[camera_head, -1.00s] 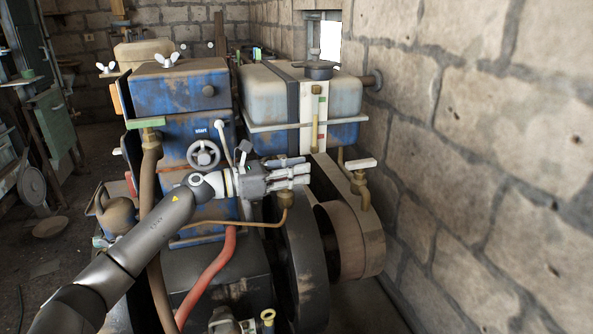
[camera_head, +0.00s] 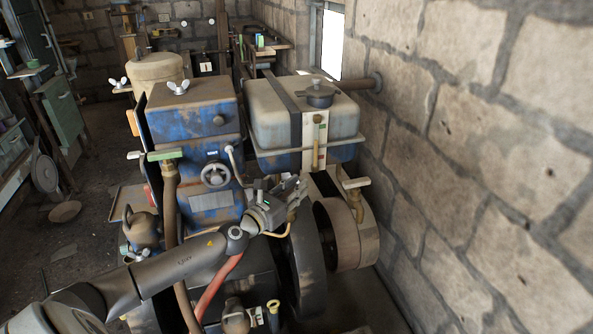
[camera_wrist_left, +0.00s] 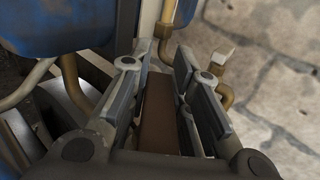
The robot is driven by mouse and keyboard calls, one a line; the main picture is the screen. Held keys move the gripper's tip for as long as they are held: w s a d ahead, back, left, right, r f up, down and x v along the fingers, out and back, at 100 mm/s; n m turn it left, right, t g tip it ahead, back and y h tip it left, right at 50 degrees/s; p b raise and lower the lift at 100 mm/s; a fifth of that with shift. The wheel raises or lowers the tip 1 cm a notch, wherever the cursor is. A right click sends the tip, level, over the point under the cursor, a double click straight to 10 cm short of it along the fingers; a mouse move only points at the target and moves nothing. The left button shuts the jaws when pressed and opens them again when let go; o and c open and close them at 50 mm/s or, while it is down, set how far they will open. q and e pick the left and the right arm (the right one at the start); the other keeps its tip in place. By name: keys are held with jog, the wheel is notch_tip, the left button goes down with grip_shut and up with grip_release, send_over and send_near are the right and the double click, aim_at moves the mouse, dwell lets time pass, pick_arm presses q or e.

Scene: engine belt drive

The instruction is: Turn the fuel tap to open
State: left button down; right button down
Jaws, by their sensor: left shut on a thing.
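A brass upright pipe (camera_wrist_left: 165,32) shows beyond the tips, and a brown surface lies below. My right gripper is not in view.
A second brass tap with a pale lever (camera_head: 355,183) stands to the right, also in the wrist view (camera_wrist_left: 222,52). A handwheel (camera_head: 215,174) and a crank lever (camera_head: 234,163) are close on the left. Belt wheels (camera_head: 340,235) sit below, and a stone wall bounds the right.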

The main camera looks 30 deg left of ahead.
pick_arm(q)
jog(key=n+y+p, duration=0.1)
jog(key=y+p, duration=0.1)
jog(key=n+y+p, duration=0.2)
jog(key=a+n+y+p, duration=0.1)
jog(key=y+p, duration=0.1)
jog(key=p, duration=0.1)
jog(key=shift+r+g+y, duration=0.3)
jog(key=shift+g+y, duration=0.1)
jog(key=shift+f+n+y+p, duration=0.1)
jog(key=shift+n+y+p, duration=0.2)
jog(key=shift+n+y, duration=0.3)
jog(key=n+y, duration=0.1)
jog(key=g+y, duration=0.1)
jog(key=shift+s+a+f+n+g+y, duration=0.1)
jog(key=shift+a+f+n+g+y, duration=0.05)
jog(key=shift+a+n+g+y, duration=0.2)
jog(key=n+g+y, duration=0.2)
jog(key=shift+s+a+y, duration=0.15)
jog(key=shift+y, duration=0.2)
jog(key=shift+s+a+n+g+y+b, duration=0.1)
jog(key=shift+n+g+y+b, duration=0.1)
jog(key=shift+n+g+y, duration=0.35)
jog(key=shift+s+a+n+g+y+b, duration=0.1)
jog(key=shift+n+g+y+b, duration=0.1)
jog(key=shift+n+g+y, duration=0.25)
jog(key=c, duration=1.3)
grip_release()
